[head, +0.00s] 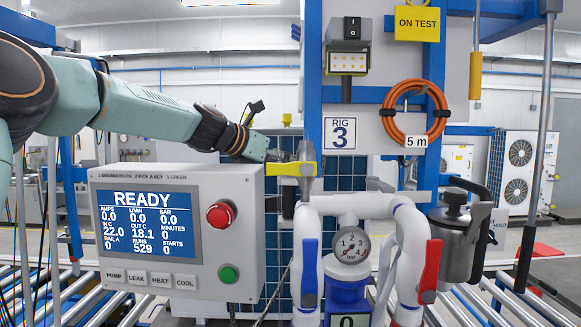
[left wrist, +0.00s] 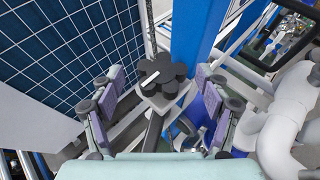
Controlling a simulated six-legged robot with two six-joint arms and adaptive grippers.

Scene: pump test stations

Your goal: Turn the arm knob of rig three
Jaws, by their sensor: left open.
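The knob (left wrist: 162,76) is black and lobed, with a white line mark on its top, in the left wrist view. It sits on a grey bracket-like arm, in front of a dark blue tiled panel. My left gripper (left wrist: 160,88) is open, with one finger on each side of the knob; I cannot tell whether they touch it. In the head view my left gripper (head: 288,157) reaches in from the left, just above a yellow fitting (head: 291,169). The knob is not clear there. The rig 3 sign (head: 340,133) is right of the gripper. My right gripper is not in view.
A control panel (head: 130,285) reading READY, with a red button (head: 221,215), stands below my left arm. White pipes (head: 365,205) with a gauge (head: 348,245), a blue lever (head: 310,262) and a red lever (head: 430,268) are right. A metal jug (head: 462,245) stands farther right.

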